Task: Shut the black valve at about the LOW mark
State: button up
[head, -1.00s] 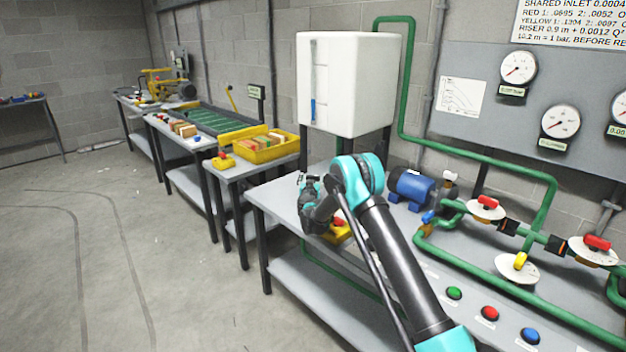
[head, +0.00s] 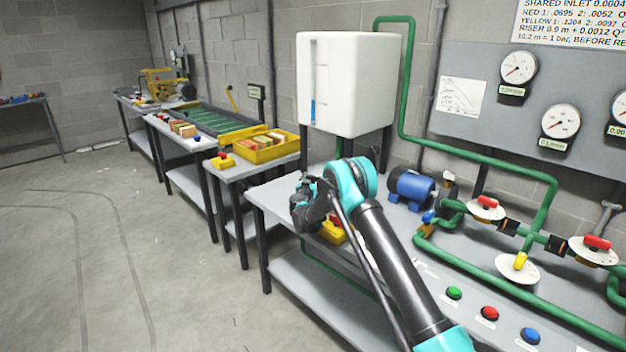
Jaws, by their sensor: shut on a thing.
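The white tank (head: 350,85) stands on black legs over the grey bench. On its front left is a sight tube with a blue column (head: 313,110) in its lower part, below faint marks; I cannot read which is LOW. My gripper (head: 302,202) is dark and sits at the bench's left end, in front of the tank's foot. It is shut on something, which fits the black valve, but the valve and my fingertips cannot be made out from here. My turquoise wrist joint hides part of the space under the tank.
A yellow box with a red button (head: 332,231) sits just beside my gripper. A blue motor (head: 411,188), green pipes (head: 460,155) and valves with red and yellow handles are to the right. A yellow bin (head: 262,150) is on the bench at left. The floor at left is clear.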

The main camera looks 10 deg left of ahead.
jog(key=m+g+h, duration=0.1)
jog(key=m+h, duration=0.2)
jog(key=h, duration=0.1)
jog(key=shift+a+h, duration=0.1)
jog(key=shift+h, duration=0.3)
jog(key=shift+m+g+h, duration=1.3)
jog(key=shift+m+h, duration=0.4)
jog(key=shift+h, duration=0.8)
jog(key=o, duration=1.2)
jog(key=shift+s, duration=0.1)
jog(key=v, duration=1.1)
jog(key=shift+s+a+r, duration=0.2)
jog(key=shift+s+a, duration=0.05)
jog(key=shift+s, duration=0.05)
